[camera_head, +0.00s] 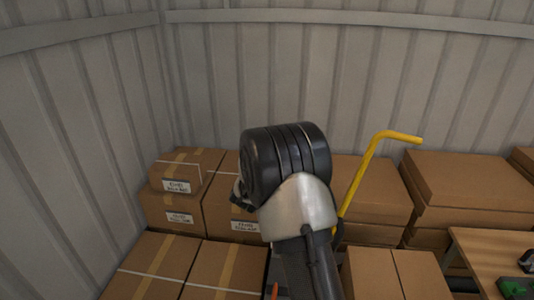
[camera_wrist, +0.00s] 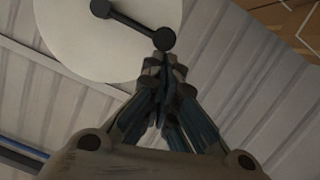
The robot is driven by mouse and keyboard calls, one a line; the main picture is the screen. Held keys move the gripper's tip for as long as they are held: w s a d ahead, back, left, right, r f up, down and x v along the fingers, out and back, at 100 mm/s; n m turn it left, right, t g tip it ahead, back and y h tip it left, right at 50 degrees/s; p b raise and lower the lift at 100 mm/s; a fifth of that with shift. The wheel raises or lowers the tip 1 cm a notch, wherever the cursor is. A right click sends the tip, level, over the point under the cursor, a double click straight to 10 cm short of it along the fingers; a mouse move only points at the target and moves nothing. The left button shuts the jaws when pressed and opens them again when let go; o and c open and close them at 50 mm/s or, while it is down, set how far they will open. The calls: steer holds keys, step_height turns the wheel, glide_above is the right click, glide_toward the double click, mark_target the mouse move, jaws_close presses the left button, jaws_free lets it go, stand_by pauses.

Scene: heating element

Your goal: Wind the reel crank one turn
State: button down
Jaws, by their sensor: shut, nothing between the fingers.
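In the wrist view a pale round reel disc (camera_wrist: 70,45) fills the upper left. A black crank (camera_wrist: 131,24) lies across it, from a round hub (camera_wrist: 101,8) at the upper left to a round knob (camera_wrist: 163,39) at the lower right, near the disc's edge. My gripper (camera_wrist: 162,62) is shut and empty, its fingertips just below the knob in the picture. I cannot tell whether they touch it. In the head view my arm blocks the middle, and the reel and gripper cannot be made out.
Cardboard boxes (camera_head: 168,268) are stacked along the corrugated metal wall (camera_head: 280,75). A yellow bent bar (camera_head: 361,172) rises right of my arm. A wooden table (camera_head: 492,248) with a small green item (camera_head: 513,287) stands at the lower right.

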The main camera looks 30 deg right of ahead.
steer(key=s+d+f+n+h+b, duration=0.1)
steer(key=d+f+n+h+b, duration=0.1)
steer(key=f+n, duration=0.4)
steer(key=s+d+f+n+h+b, duration=0.2)
steer(key=f+n+b, duration=0.2)
steer(key=f+n, duration=0.3)
steer(key=shift+s+d+f, duration=0.25)
steer(key=shift+d+f, duration=0.15)
steer(key=shift+f, duration=0.1)
stand_by(0.7)
steer(key=shift+s+f, duration=0.1)
